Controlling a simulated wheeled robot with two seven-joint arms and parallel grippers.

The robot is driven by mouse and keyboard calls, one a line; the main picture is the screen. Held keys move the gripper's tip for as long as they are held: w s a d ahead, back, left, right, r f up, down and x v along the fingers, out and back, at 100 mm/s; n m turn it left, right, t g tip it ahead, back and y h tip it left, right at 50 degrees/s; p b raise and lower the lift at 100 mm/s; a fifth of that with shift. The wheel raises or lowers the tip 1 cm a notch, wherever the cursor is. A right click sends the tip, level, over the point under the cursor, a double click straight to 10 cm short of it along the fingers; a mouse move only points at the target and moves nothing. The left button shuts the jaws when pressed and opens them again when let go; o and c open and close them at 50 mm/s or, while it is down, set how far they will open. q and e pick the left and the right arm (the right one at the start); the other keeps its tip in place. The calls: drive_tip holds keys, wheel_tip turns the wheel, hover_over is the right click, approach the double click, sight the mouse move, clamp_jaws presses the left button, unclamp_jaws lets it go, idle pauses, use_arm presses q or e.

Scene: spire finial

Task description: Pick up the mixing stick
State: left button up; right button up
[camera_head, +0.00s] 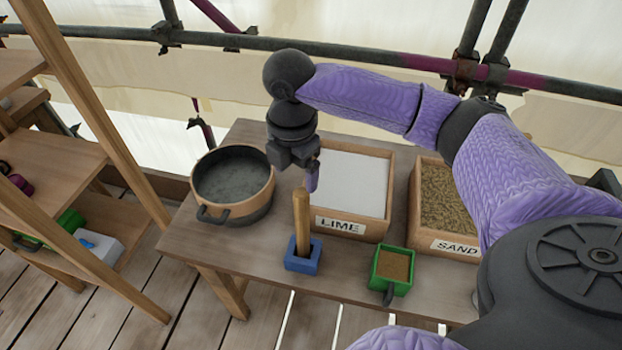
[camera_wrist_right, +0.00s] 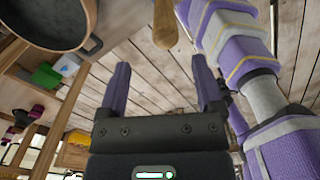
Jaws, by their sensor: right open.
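The mixing stick (camera_head: 301,222) is a plain wooden rod. It stands nearly upright in a small blue holder (camera_head: 303,263) near the front edge of the table, and its lower end is hidden inside. A tan wooden end, likely the stick (camera_wrist_right: 166,24), shows at the top of the right wrist view. My right gripper (camera_head: 313,178) is just above and slightly behind the stick's top in the head view, with purple fingers pointing down. In the right wrist view my right gripper (camera_wrist_right: 158,75) is open, with nothing between its fingers. My left gripper is not in view.
A dark-lined pot (camera_head: 265,189) stands left of the stick. The lime box (camera_head: 350,180) and sand box (camera_head: 450,200) are behind and to the right. A green container (camera_head: 391,270) sits right of the blue holder. A wooden shelf (camera_head: 60,170) stands at far left.

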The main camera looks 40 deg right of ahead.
sight(301, 192)
drive_tip(key=f, duration=0.2)
drive_tip(key=f+b, duration=0.1)
drive_tip(key=f, duration=0.1)
drive_tip(key=f+b, duration=0.1)
drive_tip(key=f, duration=0.2)
drive_tip(key=shift+s+d, duration=0.3)
clamp_jaws()
